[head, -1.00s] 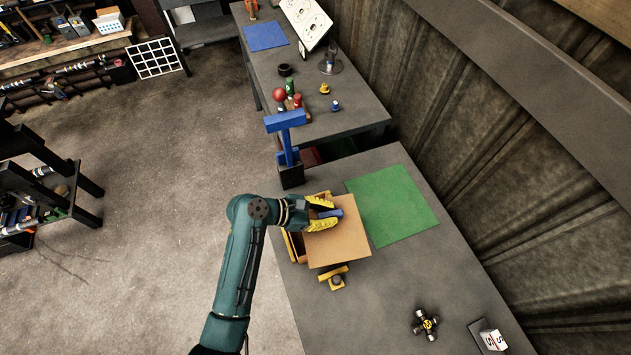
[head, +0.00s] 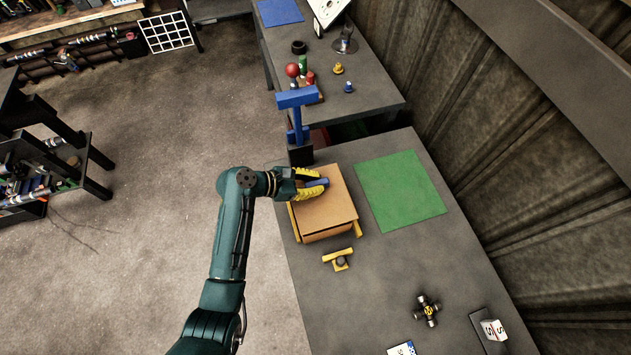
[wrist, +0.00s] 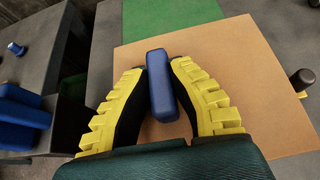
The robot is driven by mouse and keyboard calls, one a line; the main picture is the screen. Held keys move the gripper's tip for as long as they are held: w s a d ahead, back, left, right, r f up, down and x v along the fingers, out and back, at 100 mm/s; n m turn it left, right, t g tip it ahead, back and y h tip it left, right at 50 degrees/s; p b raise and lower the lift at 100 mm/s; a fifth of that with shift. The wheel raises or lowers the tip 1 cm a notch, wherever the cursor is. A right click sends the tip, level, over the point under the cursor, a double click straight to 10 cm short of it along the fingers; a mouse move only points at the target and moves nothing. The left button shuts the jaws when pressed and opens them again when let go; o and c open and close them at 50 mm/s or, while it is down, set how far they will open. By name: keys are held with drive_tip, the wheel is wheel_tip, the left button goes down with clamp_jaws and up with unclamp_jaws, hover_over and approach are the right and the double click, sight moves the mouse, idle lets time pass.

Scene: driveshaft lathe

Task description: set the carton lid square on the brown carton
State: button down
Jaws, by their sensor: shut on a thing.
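The carton lid (head: 330,205) is a flat tan square with a blue bar handle (head: 317,183). In the wrist view the lid (wrist: 240,75) fills much of the picture, with the blue handle (wrist: 162,85) between the yellow fingers. My gripper (head: 312,184) is shut on that handle. The brown carton (head: 330,233) is directly under the lid; only its near side shows below the lid's edge. The lid looks nearly lined up with the carton, but I cannot tell whether it rests on the rim or hovers just above it.
Yellow stops (head: 294,223) flank the carton, and a yellow bracket with a dark knob (head: 340,260) sits nearer. A blue post (head: 297,115) stands behind. A green mat (head: 400,190) lies to the right, with clear grey bench around it.

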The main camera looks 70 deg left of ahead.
drive_tip(key=shift+f+b, duration=1.55)
drive_tip(key=shift+f, duration=0.65)
drive_tip(key=shift+f, duration=0.15)
drive_tip(key=c, duration=1)
unclamp_jaws()
drive_tip(key=shift+c, duration=0.2)
drive_tip(key=v, duration=1.2)
